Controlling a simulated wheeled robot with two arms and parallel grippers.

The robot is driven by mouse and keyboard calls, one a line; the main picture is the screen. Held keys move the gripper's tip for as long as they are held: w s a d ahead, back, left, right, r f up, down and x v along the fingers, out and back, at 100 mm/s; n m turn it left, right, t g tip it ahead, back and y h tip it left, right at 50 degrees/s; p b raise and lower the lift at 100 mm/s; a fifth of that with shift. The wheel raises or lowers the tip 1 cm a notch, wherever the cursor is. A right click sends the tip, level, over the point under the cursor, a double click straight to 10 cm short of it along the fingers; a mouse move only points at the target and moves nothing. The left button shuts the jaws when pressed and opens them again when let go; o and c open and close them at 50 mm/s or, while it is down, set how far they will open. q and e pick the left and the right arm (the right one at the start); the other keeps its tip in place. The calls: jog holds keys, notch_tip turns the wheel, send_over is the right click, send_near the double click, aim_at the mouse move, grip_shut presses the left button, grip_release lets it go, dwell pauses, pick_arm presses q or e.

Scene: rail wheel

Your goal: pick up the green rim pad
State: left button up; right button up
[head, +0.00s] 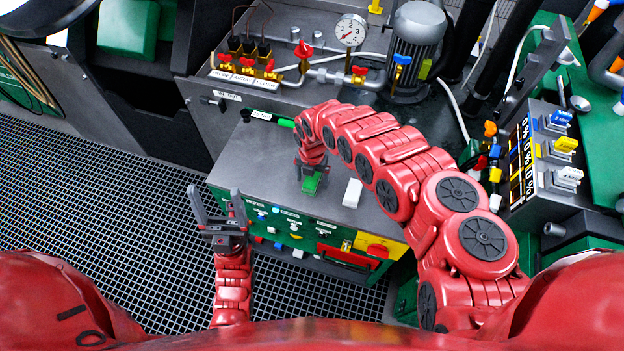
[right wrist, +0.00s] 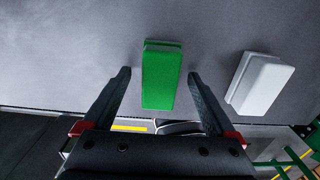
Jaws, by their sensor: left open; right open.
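The green rim pad (head: 312,183) lies on the grey top of the control cabinet, partly covered by my right gripper in the head view. In the right wrist view the green pad (right wrist: 162,78) sits between the two spread fingers, with a gap on each side. My right gripper (right wrist: 160,85) is open around it; the fingers do not visibly touch it. In the head view my right gripper (head: 312,172) reaches down over the pad. My left gripper (head: 218,205) is open and empty, pointing up in front of the cabinet's left side, above the floor grating.
A white pad (head: 352,193) lies just right of the green one and also shows in the right wrist view (right wrist: 259,84). The cabinet front (head: 290,235) carries knobs and buttons. Valves, a gauge (head: 350,30) and a motor (head: 417,35) stand behind. The cabinet's left top is clear.

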grip_shut()
dwell(0.5)
jog(key=shift+a+r, duration=0.1)
